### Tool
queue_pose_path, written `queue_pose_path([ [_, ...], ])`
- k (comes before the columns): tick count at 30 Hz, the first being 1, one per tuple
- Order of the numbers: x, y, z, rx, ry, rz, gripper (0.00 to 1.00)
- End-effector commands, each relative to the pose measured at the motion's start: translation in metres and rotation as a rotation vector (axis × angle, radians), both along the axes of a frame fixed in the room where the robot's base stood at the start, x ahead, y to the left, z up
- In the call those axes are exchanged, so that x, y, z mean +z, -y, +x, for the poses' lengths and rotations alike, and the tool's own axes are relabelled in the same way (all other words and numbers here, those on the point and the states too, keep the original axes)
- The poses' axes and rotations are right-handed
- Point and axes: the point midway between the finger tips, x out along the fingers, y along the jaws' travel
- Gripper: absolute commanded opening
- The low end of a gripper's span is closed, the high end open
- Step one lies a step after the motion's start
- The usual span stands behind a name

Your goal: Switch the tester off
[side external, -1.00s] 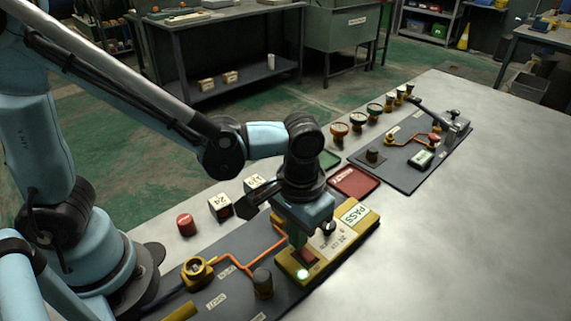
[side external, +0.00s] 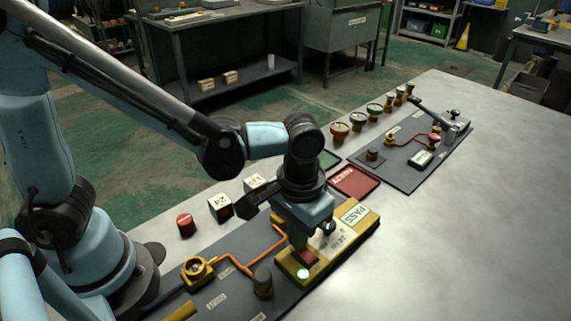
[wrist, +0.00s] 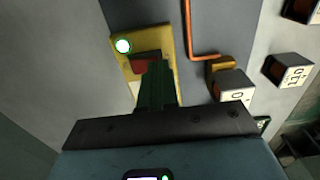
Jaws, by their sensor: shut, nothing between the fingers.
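The tester (side external: 345,235) is a yellow box on the near grey mat, with a display reading PASS. Its red rocker switch (side external: 307,257) and a lit green lamp (side external: 303,273) are at its near end. My gripper (side external: 298,241) points down at the switch end, its green fingers shut with nothing between them. In the wrist view the fingertips (wrist: 155,68) overlap the edge of the red switch (wrist: 143,60), and the lamp (wrist: 122,46) glows beside it. I cannot tell whether the fingers touch the switch. They hide part of it.
An orange hose (side external: 240,264) runs from a brass fitting (side external: 197,270) towards the tester. A dark knob (side external: 263,282) stands close by. Numbered white blocks (side external: 220,206), a red cap (side external: 186,224) and a red tray (side external: 354,181) lie behind. The table's right side is clear.

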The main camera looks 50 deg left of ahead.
Motion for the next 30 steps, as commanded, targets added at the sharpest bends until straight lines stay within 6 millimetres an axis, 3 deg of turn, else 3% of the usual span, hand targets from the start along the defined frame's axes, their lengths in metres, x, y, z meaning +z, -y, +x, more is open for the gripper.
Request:
queue_pose_path([
  [30, -0.0087, 0.0002, 0.0002, 0.0, 0.0, 0.0, 0.0],
])
